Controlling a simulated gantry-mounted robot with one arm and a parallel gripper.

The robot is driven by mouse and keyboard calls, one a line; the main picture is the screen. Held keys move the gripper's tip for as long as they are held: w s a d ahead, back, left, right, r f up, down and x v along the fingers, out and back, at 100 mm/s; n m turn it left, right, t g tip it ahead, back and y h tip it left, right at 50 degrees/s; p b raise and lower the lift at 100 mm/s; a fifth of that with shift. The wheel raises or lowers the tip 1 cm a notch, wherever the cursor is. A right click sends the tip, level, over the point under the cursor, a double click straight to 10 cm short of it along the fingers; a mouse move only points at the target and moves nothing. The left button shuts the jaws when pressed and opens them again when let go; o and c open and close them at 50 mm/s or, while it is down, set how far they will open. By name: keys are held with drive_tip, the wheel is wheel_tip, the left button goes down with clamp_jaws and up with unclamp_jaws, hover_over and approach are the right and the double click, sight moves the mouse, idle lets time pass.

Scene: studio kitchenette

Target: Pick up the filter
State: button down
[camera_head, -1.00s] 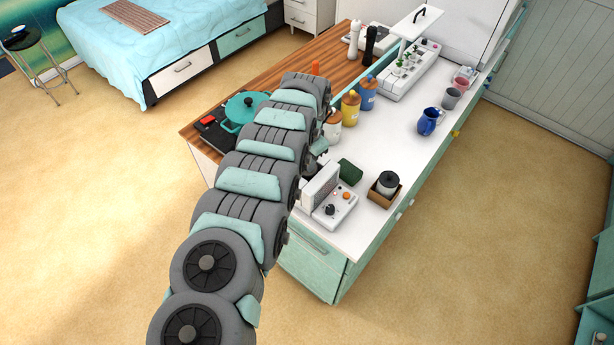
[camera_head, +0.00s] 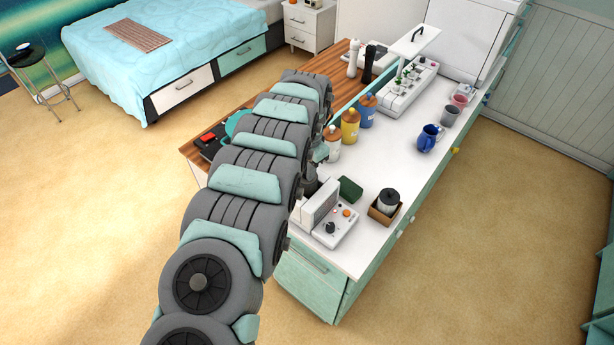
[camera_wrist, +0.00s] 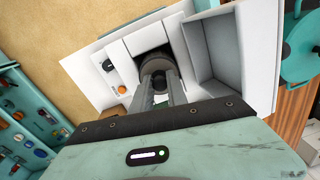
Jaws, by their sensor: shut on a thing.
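In the wrist view, the fingers of my gripper (camera_wrist: 161,86) reach down into a white appliance (camera_wrist: 212,30) and are shut on a dark round part, which I take to be the filter (camera_wrist: 152,64). The fingers cover part of the filter, and its handle cannot be made out. In the head view, the same white appliance (camera_head: 338,222), with knobs on its front, stands at the near end of the counter. My arm hides the filter and most of my gripper there.
A green block (camera_head: 350,189) and a brown box (camera_head: 384,209) holding a dark-topped canister sit beside the appliance. White, yellow (camera_head: 350,126) and blue jars stand behind it. A teal pot (camera_wrist: 308,62) lies to the right in the wrist view.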

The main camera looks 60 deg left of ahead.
wheel_tip(320, 180, up, 16)
drive_tip(key=p, duration=0.2)
drive_tip(key=shift+f, duration=0.1)
idle(0.5)
